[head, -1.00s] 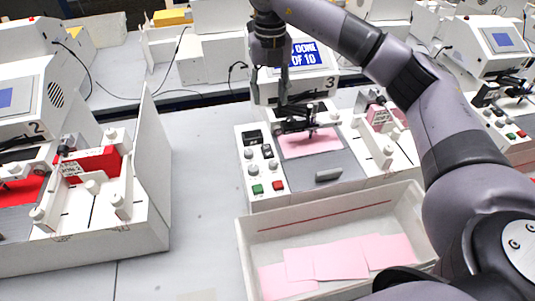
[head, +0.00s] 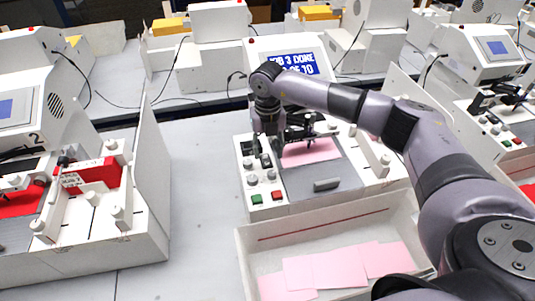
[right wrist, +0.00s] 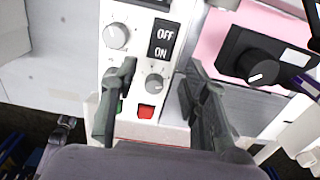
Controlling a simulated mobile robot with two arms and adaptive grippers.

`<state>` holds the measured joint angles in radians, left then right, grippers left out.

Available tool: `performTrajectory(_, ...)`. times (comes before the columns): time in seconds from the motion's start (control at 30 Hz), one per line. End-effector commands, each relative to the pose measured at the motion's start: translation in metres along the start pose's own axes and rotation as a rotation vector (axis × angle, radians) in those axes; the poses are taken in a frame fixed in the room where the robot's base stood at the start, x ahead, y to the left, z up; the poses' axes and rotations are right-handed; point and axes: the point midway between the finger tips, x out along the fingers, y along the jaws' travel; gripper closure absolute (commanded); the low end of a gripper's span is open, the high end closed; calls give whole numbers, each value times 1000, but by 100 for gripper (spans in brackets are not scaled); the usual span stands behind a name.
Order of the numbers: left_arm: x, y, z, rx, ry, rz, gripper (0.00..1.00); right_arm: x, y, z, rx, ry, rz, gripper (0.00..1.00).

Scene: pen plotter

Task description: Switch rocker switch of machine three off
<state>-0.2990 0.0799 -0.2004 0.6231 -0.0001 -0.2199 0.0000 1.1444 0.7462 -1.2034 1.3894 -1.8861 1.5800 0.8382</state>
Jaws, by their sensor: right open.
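Machine three (head: 258,187) stands in the middle of the head view, its screen (head: 297,63) partly behind my right arm. In the right wrist view its black rocker switch (right wrist: 162,38) is marked OFF and ON. It lies just beyond the fingertips, roughly between them in the picture. I cannot tell which side is pressed in. My right gripper (right wrist: 160,75) is open and empty, pointing down over the control panel. In the head view the right gripper (head: 259,150) covers part of the panel. My left gripper is not in view.
Near the switch are a large knob (right wrist: 116,36), a small knob (right wrist: 155,82), a red button (right wrist: 147,112) and a partly hidden green button (head: 257,199). A black pen carriage (right wrist: 262,68) is close on the right. A box with pink sheets (head: 337,268) stands in front.

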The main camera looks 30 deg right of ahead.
Motion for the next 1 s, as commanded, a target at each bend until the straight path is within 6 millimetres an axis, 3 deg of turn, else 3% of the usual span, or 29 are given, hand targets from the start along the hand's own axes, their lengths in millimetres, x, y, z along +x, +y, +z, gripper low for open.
performTrajectory(0.3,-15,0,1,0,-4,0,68,40,0,0,0,1,0,58)
performTrajectory(0.67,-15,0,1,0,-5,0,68,46,0,0,-1,0,0,59)
performTrajectory(1.0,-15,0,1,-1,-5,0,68,45,0,0,0,0,0,82)
